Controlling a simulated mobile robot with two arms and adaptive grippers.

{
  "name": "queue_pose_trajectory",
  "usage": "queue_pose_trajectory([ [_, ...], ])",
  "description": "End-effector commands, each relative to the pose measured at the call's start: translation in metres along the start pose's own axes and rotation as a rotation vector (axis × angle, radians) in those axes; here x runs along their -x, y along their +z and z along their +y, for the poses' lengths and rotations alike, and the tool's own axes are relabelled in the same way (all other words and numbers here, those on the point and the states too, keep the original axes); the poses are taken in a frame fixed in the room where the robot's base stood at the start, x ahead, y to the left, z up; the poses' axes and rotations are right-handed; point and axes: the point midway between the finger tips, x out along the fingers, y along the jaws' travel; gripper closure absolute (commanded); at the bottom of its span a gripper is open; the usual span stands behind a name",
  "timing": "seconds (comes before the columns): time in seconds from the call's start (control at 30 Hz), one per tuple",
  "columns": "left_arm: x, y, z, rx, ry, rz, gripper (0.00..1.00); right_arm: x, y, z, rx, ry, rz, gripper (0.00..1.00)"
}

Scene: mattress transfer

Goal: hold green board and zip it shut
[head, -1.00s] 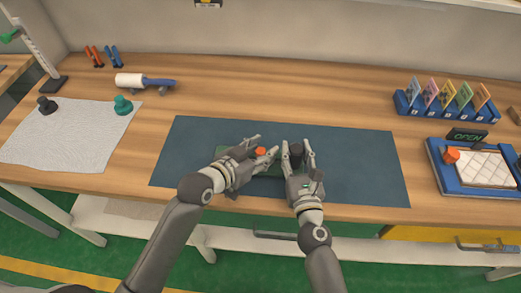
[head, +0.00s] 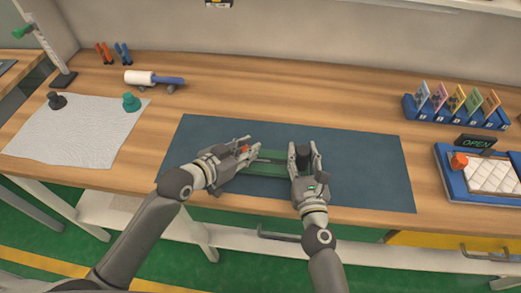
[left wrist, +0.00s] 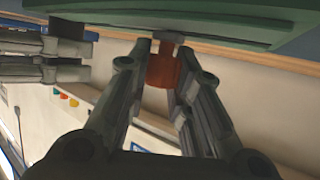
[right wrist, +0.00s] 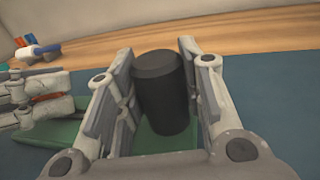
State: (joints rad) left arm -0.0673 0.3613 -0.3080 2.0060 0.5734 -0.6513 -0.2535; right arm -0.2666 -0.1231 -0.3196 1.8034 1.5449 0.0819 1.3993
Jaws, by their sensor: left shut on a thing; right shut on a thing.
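The green board (head: 268,163) lies on the dark blue mat, between and partly under my two hands. My left gripper (head: 247,151) is shut on a small orange-red tab (head: 243,149) at the left part of the board. In the left wrist view the tab (left wrist: 161,70) sits between the fingertips, close to the board's edge (left wrist: 200,28). My right gripper (head: 305,155) is shut on an upright black cylindrical knob (right wrist: 162,90) at the right part of the board. Green board surface (right wrist: 165,138) shows below the knob in the right wrist view. The hands hide the board's ends.
The blue mat (head: 370,165) is clear to the right. A white cloth (head: 75,135) with two small knobs lies left. A white roller (head: 140,77) is behind it. A card rack (head: 455,115) and a blue tray (head: 452,180) with a quilted pad stand right.

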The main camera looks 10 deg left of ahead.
Motion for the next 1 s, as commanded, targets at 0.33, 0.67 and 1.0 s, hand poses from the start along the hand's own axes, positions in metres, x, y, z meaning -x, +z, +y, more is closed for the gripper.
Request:
queue_pose_trajectory([
  [0.33,0.024,0.011,-0.04,-0.004,-0.002,-0.005,1.0,-0.001,0.002,-0.001,-0.003,-0.003,-0.003,1.0],
  [0.67,0.029,0.012,-0.048,0.0,-0.003,-0.003,1.0,-0.001,0.002,-0.002,-0.002,-0.005,-0.003,1.0],
  [1.0,0.029,0.012,-0.048,-0.001,-0.005,-0.003,0.56,0.0,0.002,-0.003,-0.001,-0.005,-0.003,1.0],
])
